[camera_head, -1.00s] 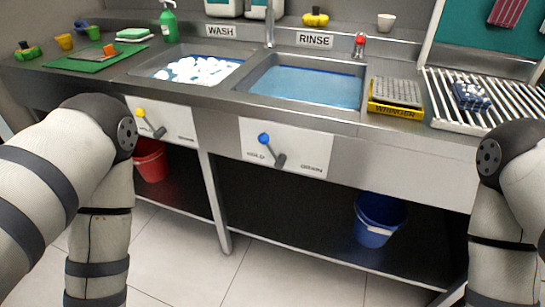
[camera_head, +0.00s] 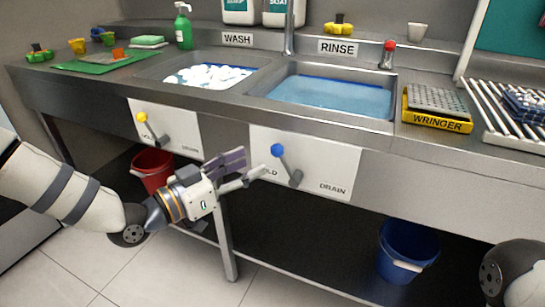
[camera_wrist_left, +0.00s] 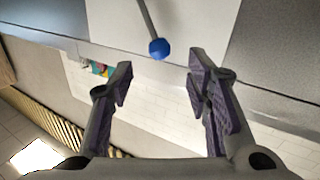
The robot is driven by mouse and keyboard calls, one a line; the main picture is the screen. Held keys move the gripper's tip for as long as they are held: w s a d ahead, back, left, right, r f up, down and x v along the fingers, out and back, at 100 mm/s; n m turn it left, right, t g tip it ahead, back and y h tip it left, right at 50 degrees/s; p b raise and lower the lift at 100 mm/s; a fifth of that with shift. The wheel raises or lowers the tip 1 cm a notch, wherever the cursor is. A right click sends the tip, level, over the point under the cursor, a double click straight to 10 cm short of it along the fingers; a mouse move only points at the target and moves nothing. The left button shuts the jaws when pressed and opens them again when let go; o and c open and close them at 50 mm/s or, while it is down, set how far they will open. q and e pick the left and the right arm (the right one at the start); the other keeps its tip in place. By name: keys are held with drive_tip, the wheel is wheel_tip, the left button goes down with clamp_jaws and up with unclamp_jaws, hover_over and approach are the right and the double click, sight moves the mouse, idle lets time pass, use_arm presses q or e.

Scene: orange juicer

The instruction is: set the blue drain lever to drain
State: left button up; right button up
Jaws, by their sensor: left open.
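The blue drain lever (camera_head: 278,150) is on a white panel below the rinse basin. Its blue knob points up and leans left, towards the HOLD label and away from the DRAIN label (camera_head: 333,189). My left gripper (camera_head: 250,166) is open and empty just left of the lever, its fingers pointing right towards it. In the left wrist view the blue knob (camera_wrist_left: 159,48) shows just beyond the gap between the open fingertips (camera_wrist_left: 160,76), apart from both. My right gripper is not in view.
A yellow lever (camera_head: 142,117) is on the wash panel to the left. The steel counter edge (camera_head: 230,112) runs above both panels. A red bucket (camera_head: 152,172) and a blue bucket (camera_head: 405,250) stand on the lower shelf. The space in front of the rinse panel's right side is clear.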

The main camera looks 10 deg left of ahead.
sight(286, 166)
use_arm(q)
drive_tip(key=x, duration=0.7)
drive_tip(key=shift+w+d+f, duration=0.1)
drive_tip(key=shift+w+d, duration=0.05)
drive_tip(key=shift+c, duration=0.3)
clamp_jaws()
